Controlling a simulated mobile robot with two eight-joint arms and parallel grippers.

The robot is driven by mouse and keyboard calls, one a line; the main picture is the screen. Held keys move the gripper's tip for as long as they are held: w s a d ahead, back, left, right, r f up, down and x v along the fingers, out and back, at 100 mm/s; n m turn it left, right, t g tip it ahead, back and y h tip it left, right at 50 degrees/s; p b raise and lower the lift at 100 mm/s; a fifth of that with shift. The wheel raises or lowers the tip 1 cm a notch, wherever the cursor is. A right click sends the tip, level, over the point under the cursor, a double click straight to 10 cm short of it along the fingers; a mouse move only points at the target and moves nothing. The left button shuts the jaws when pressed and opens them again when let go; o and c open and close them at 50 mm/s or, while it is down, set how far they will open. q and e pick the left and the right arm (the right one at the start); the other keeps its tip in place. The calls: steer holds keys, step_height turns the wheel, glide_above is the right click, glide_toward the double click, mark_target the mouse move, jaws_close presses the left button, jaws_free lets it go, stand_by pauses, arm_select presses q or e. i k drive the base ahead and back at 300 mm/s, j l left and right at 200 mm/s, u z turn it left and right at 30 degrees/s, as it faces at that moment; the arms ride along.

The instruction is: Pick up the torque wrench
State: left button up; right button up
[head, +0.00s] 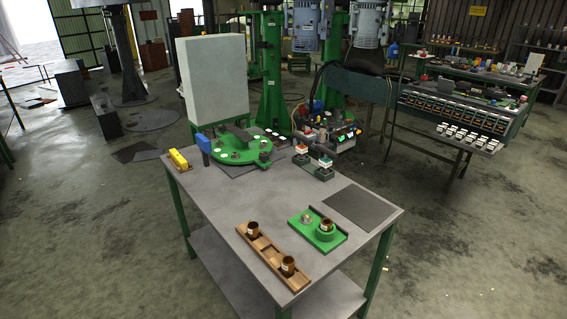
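I cannot surely tell which thing is the torque wrench. A blue tool-like object (204,143) with a dark lower part stands upright at the left edge of the grey-topped table (215,192). A yellow block-like object (179,158) lies on a brown base at the table's far left corner. A dark elongated piece (238,132) lies across the round green fixture (260,150); its details are too small to read. Neither of my grippers shows in the head view.
A wooden tray (268,252) holds two brown cups at the front. A green tray (336,240) with round parts lies beside it. A dark mat (364,206) lies bare at the right. Floor at the left front is clear.

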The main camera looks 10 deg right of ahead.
mark_target(325, 162)
steer(key=l+u, duration=0.15)
steer(key=u, duration=0.2)
steer(key=i+l+u, duration=0.1)
steer(key=u, duration=0.25)
steer(key=l+u, duration=0.2)
steer(key=u, duration=0.2)
steer(key=l, duration=1.1)
